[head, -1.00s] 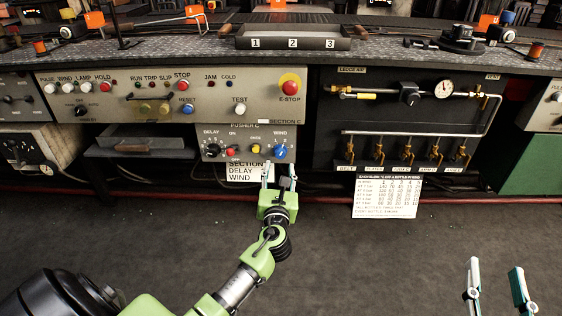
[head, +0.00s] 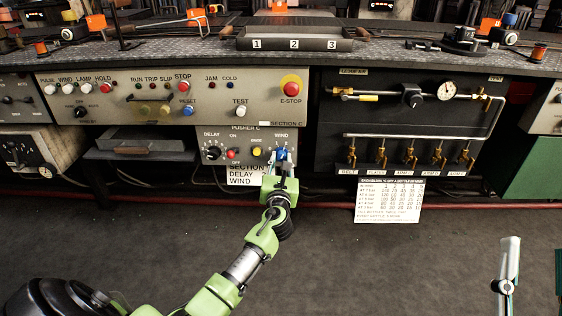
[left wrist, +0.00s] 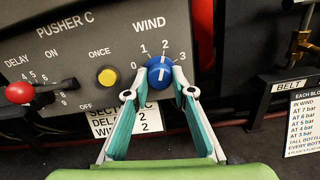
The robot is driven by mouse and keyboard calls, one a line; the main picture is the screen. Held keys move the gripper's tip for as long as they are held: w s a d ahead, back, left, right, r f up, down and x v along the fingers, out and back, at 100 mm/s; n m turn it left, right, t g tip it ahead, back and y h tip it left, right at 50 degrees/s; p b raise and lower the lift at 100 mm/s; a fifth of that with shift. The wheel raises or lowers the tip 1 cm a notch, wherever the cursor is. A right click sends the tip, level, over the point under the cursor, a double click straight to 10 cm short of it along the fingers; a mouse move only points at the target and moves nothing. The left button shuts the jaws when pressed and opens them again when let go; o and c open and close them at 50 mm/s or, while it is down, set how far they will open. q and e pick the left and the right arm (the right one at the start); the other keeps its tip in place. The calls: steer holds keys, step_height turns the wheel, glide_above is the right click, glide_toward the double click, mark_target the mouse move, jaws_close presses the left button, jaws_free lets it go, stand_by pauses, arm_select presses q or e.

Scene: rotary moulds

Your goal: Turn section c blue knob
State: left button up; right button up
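The blue WIND knob (left wrist: 159,74) is on the Pusher C panel (left wrist: 85,55) of section C, and its white line points up near the 2 mark. In the head view the knob (head: 282,155) is partly covered by my left gripper (head: 281,163). In the left wrist view the two fingers of my left gripper (left wrist: 159,84) stand on either side of the knob, tips close to its sides. I cannot tell whether they touch it. My right gripper (head: 535,270) is at the lower right edge, fingers apart, empty and partly out of frame.
A yellow ONCE button (left wrist: 107,77) and a red-balled lever (left wrist: 20,93) sit left of the knob. A paper label (left wrist: 130,118) hangs below the panel. The ledge air valves (head: 408,155) and a posted chart (head: 389,200) are to the right.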

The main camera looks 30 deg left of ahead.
arm_select(q)
steer(key=c, duration=0.4)
steer(key=shift+o, duration=0.2)
